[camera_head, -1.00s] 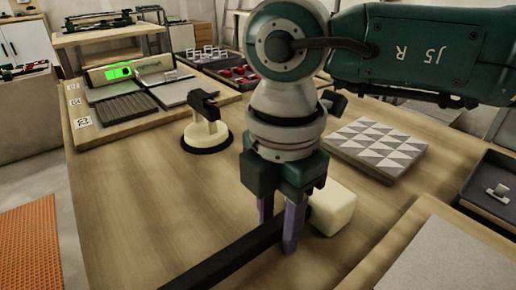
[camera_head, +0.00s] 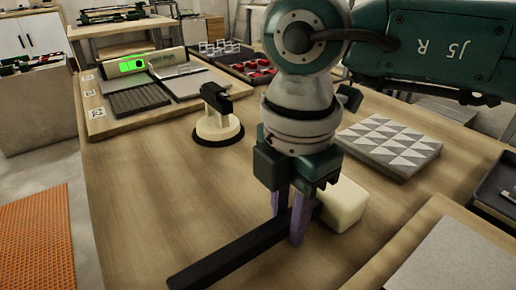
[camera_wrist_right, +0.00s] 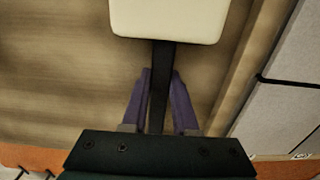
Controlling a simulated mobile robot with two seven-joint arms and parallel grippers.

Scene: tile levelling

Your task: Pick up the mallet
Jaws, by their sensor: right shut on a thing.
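The mallet has a cream block head (camera_head: 343,205) and a long black handle (camera_head: 230,256) that runs toward the lower left over the wooden table. My right gripper (camera_head: 287,222) points down with its purple fingers on both sides of the handle, close to the head, and is shut on it. In the right wrist view the handle (camera_wrist_right: 159,95) lies between the two fingers (camera_wrist_right: 160,110), with the head (camera_wrist_right: 168,18) just beyond. I cannot tell whether the mallet touches the table. My left gripper is not in view.
A suction lifter (camera_head: 217,120) stands behind the mallet on the table (camera_head: 140,190). A stack of patterned tiles (camera_head: 390,148) lies to the right. A board with a green-lit display (camera_head: 132,64) and a tray with red pieces (camera_head: 258,68) are at the back. The table's left front is clear.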

